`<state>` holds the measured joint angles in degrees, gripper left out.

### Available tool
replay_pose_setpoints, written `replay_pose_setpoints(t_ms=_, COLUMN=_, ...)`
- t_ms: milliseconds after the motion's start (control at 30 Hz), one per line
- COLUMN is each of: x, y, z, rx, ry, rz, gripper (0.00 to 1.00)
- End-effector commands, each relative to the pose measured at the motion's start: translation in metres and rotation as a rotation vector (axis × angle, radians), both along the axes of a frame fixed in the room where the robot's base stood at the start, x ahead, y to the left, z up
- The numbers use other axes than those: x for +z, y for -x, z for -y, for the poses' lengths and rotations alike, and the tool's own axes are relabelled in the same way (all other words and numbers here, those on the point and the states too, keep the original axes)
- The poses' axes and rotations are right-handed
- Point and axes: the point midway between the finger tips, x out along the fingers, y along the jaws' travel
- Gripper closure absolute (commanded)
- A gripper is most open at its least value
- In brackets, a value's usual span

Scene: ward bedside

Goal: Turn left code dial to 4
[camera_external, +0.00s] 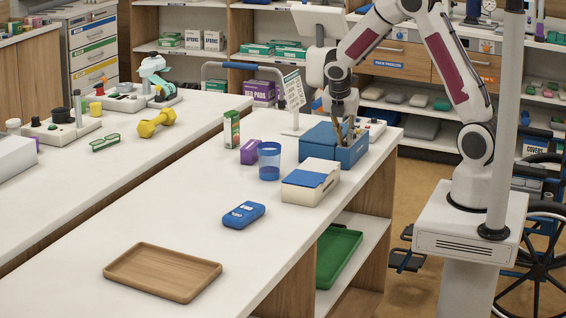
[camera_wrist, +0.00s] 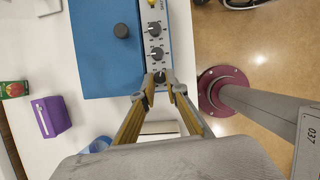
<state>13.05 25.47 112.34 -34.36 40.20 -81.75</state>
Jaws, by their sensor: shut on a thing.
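A blue lockbox (camera_external: 345,155) stands at the far end of the counter. In the wrist view its lid (camera_wrist: 100,62) has a black knob, and a grey strip (camera_wrist: 149,40) along its right edge carries three black dials. The far dial (camera_wrist: 154,28) and middle dial (camera_wrist: 156,53) are clear of my gripper. The left code dial (camera_wrist: 160,76), lowest in this view, sits between my fingertips. My gripper (camera_wrist: 161,86) is shut on it, and it also shows over the box in the external view (camera_external: 346,130). The fingers partly cover the dial, and its setting is unreadable.
A purple box (camera_wrist: 52,117), a juice carton (camera_external: 232,128) and a blue cup (camera_external: 269,162) stand left of the lockbox. A white box with a blue top (camera_external: 310,182) is just in front. The counter near the wooden tray (camera_external: 163,272) is mostly clear.

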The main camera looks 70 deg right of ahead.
Motion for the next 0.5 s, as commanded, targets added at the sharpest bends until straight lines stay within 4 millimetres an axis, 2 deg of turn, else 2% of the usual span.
replay_pose_setpoints(t_ms=500, x=0.0000, y=-0.0007, z=-0.0003, rx=-0.038, ry=-0.001, rz=0.000, gripper=1.00)
